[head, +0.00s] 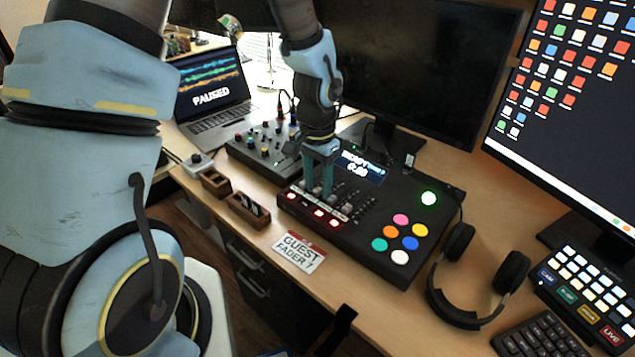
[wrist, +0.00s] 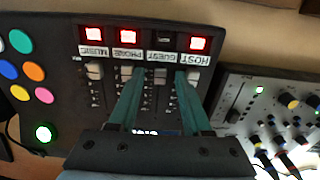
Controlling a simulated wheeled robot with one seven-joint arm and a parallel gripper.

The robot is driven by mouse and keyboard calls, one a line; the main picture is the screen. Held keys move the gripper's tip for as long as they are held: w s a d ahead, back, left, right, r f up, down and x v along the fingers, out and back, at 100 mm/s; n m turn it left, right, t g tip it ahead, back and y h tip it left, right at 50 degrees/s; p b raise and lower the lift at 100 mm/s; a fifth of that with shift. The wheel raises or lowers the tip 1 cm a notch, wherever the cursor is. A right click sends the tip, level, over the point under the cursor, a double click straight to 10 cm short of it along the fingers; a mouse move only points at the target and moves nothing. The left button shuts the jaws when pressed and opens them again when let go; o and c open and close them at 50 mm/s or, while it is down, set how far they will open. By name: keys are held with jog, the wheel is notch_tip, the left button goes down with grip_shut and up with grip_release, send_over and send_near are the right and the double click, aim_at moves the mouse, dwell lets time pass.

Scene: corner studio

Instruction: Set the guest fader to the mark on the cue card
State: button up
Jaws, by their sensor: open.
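The cue card (head: 299,252) lies at the desk's front edge and reads "GUEST FADER 7". The black mixer console (head: 385,245) stands behind it. In the wrist view the guest fader (wrist: 160,76) has a grey cap near the label end of its slot, under the upside-down "GUEST" label (wrist: 164,56). My gripper (head: 319,190) points down over the fader bank. In the wrist view its open green fingers (wrist: 160,80) stand on either side of the guest fader's slot. Whether they touch the cap I cannot tell. In the head view the fingers partly hide the faders.
The host fader (wrist: 194,76) and phone fader (wrist: 127,73) are close beside the fingers. The button above GUEST is dark, its neighbours lit red. A smaller mixer (head: 262,150), wooden boxes (head: 245,209), headphones (head: 470,280) and a monitor (head: 430,70) surround the console.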

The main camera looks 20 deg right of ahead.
jog(key=shift+c, duration=0.3)
grip_shut()
dwell(1.1)
